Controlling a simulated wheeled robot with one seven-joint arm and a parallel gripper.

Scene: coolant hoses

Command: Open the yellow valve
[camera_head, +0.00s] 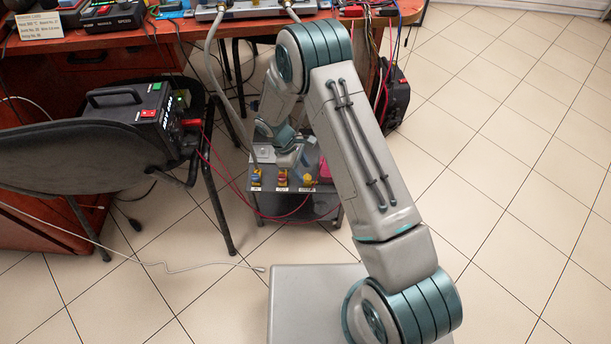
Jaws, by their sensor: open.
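A low grey stand (262,197) on the floor bears a row of small valves with white labels below them. The yellow valve (307,182) is the rightmost of the row, and its handle angle is too small to read. To its left are a valve with red and yellow parts (282,176) and a valve with blue and yellow parts (256,175). My gripper (288,158) is open, just behind and above the row, partly hidden by my own arm. I cannot tell whether it touches anything.
A pink object (325,171) is beside the yellow valve. Hoses and red cables run around the stand. A black chair (75,158) holding a black device (135,112) is at left. A wooden desk (110,52) with equipment stands behind. The tiled floor at right (520,150) is clear.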

